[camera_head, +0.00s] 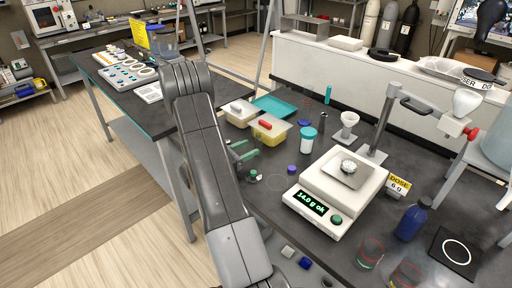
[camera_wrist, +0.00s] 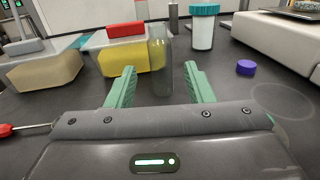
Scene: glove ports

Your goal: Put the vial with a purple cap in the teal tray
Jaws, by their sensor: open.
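My gripper (camera_head: 245,152) is open, low over the dark bench; its green fingers show in the wrist view (camera_wrist: 160,85). A clear upright vial (camera_wrist: 160,62) stands just beyond the gap between the fingertips, not gripped; I cannot make out a purple cap on it. A small purple cap (camera_wrist: 245,68) sits low on the bench to the right of the fingers, and it also shows in the head view (camera_head: 292,170); whether a vial is under it, I cannot tell. The teal tray (camera_head: 275,106) lies farther back, behind the bins, and looks empty.
A yellow bin with a red lid handle (camera_wrist: 124,55) stands just beyond the fingers, with a pale bin (camera_wrist: 45,65) to its left. A teal-lidded jar (camera_head: 308,136) and a scale (camera_head: 342,185) stand to the right. Several small items lie around the bench.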

